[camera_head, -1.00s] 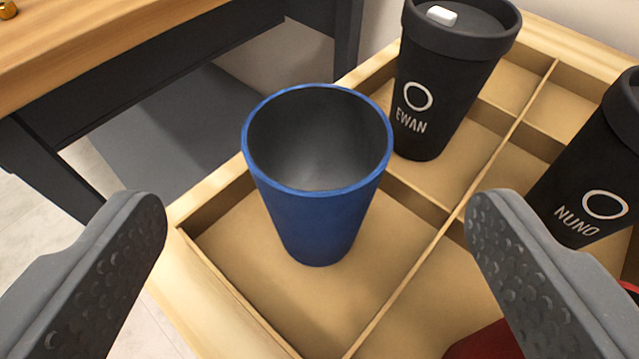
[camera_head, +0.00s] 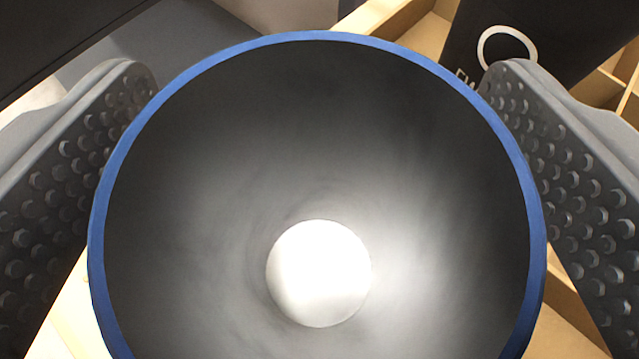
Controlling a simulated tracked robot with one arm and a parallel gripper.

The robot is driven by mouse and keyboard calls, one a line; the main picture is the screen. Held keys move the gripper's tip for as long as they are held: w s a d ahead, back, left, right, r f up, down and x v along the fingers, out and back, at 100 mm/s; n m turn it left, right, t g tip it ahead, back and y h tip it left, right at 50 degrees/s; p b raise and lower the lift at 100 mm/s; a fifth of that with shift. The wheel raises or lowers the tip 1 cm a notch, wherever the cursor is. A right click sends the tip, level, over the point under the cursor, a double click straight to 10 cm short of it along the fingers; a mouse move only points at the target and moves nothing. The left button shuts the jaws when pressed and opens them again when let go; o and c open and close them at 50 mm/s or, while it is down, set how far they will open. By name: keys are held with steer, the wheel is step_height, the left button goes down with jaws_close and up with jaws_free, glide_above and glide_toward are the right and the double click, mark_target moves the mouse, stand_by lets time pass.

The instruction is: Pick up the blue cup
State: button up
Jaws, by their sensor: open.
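The blue cup (camera_head: 321,37) fills most of the view, seen from above into its open top. Its rim is blue and its inside is dark grey, with a bright round bottom. My gripper (camera_head: 325,75) is open, with one textured finger left of the cup and one right of it. The fingers are close to the rim on both sides; I cannot tell whether they touch it. The cup's outer wall and base are hidden below the rim.
Parts of the wooden divided tray (camera_head: 395,22) show behind the blue cup and at the right. A dark table part is at the upper left.

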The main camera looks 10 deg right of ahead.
steer(key=c, duration=0.7)
steer(key=shift+c, duration=0.2)
steer(key=shift+r, duration=0.15)
